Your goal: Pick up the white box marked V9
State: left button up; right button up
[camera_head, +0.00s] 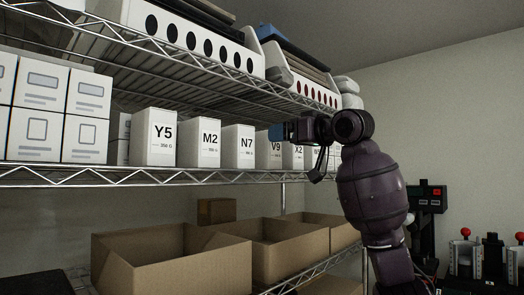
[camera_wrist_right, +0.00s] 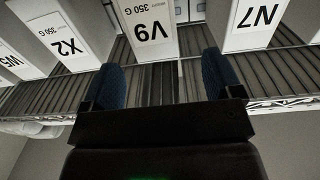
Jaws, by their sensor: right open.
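The white box marked V9 (camera_head: 268,155) stands upright on the wire shelf, in a row between the N7 and X2 boxes. My right gripper (camera_head: 277,132) is in front of it and hides its upper right part. In the right wrist view, which is upside down, the V9 box (camera_wrist_right: 146,30) is ahead of my right gripper (camera_wrist_right: 163,68). The two blue fingers are spread wide with nothing between them, and the box lies just beyond the fingertips, roughly in line with the gap. My left gripper is not in view.
White boxes N7 (camera_wrist_right: 255,22) and X2 (camera_wrist_right: 65,42) flank V9 with gaps. M2 (camera_head: 205,143) and Y5 (camera_head: 153,137) stand further left. Bins sit on the shelf above (camera_head: 140,75). Open cardboard boxes (camera_head: 175,272) stand below. A machine with red knobs (camera_head: 490,258) is at right.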

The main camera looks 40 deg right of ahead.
aim_at(266, 141)
jog(key=w, duration=0.3)
jog(key=shift+a+r+p, duration=0.1)
jog(key=shift+a+p, duration=0.05)
jog(key=shift+p, duration=0.2)
jog(key=w, duration=0.1)
jog(key=w+p, duration=0.1)
jog(key=w, duration=0.1)
jog(key=w+p, duration=0.1)
jog(key=w, duration=0.1)
jog(key=shift+w+f, duration=0.15)
jog(key=shift+f, duration=0.15)
jog(key=shift+w, duration=0.1)
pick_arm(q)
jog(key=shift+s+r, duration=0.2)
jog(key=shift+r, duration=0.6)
pick_arm(e)
jog(key=shift+d, duration=0.2)
jog(key=shift+c, duration=1.3)
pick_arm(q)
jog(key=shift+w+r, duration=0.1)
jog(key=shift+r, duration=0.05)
pick_arm(e)
jog(key=c, duration=1)
